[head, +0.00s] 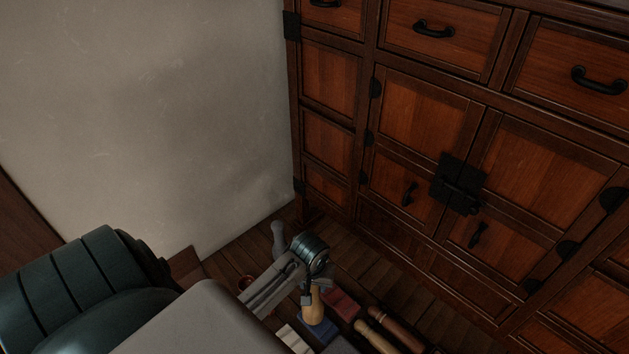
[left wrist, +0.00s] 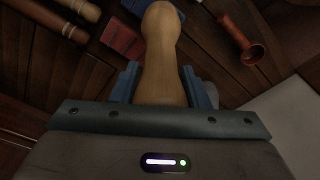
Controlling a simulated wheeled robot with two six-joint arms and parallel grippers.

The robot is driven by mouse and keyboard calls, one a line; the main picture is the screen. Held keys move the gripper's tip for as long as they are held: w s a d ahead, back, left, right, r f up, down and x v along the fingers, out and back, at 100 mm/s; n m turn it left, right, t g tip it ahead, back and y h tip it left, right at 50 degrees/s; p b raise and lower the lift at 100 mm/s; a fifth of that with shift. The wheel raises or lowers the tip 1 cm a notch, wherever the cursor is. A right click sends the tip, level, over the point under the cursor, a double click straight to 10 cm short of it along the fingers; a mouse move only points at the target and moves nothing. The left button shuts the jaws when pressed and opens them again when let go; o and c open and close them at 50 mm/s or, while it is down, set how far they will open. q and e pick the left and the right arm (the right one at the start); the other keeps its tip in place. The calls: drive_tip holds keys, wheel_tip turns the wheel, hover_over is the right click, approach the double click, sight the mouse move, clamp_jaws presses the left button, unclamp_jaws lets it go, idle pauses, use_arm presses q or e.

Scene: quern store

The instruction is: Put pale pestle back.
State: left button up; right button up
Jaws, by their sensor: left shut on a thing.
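The pale pestle (head: 315,311) is tan wood with a rounded, knob-like end. My left gripper (head: 309,291) is shut on it, low over the floor in the head view. In the left wrist view the pale pestle (left wrist: 162,45) stands out from between the two blue fingers of my left gripper (left wrist: 160,88), its knob away from the palm. The gripped part is partly hidden by the fingers. I cannot tell whether the knob touches the blue block below it. My right gripper is not in view.
A red block (head: 341,301), a blue block (head: 318,331) and brown and tan turned pieces (head: 397,328) lie close by on the plank floor. A reddish cup-ended piece (left wrist: 240,42) lies to the right in the wrist view. A large wooden cabinet (head: 430,120) stands behind.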

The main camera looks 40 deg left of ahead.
use_arm(q)
drive_tip(key=shift+w+a, duration=0.15)
drive_tip(key=shift+w, duration=0.1)
drive_tip(key=shift+w+a, duration=0.25)
drive_tip(key=w+a+f+p, duration=0.2)
drive_tip(key=w+a+f, duration=0.2)
drive_tip(key=w+a, duration=0.6)
drive_tip(key=shift+a+f, duration=0.4)
drive_tip(key=shift+a, duration=0.2)
drive_tip(key=shift+w, duration=0.1)
drive_tip(key=o, duration=0.7)
drive_tip(key=shift+f, duration=0.2)
drive_tip(key=o, duration=0.5)
